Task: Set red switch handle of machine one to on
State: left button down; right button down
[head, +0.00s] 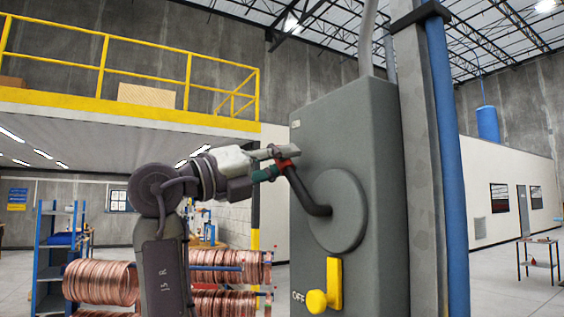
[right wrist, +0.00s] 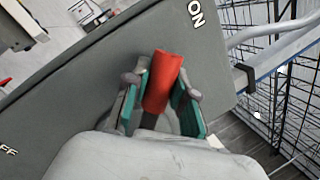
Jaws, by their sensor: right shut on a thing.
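The grey machine box (head: 382,170) stands in the middle of the head view. A round disc (head: 345,212) on its face carries a dark bent lever (head: 304,195) with a red handle (head: 284,163) at its upper left end. My right gripper (head: 273,160) is shut on the red handle. In the right wrist view the red handle (right wrist: 162,82) sits between the teal finger pads of my right gripper (right wrist: 160,100). An ON label (right wrist: 196,13) is at the top there and a partly cut-off OFF label (right wrist: 8,150) at the left. My left gripper is not in view.
A yellow switch (head: 330,286) beside an OFF label is low on the box. A blue pipe (head: 446,160) runs up its right side. Copper coils (head: 100,282) and a blue rack (head: 52,255) stand behind my right arm. Open floor (head: 495,290) lies right.

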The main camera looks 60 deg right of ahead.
jog(key=c, duration=0.9)
grip_release()
jog(key=shift+s, duration=0.1)
jog(key=v, duration=1.2)
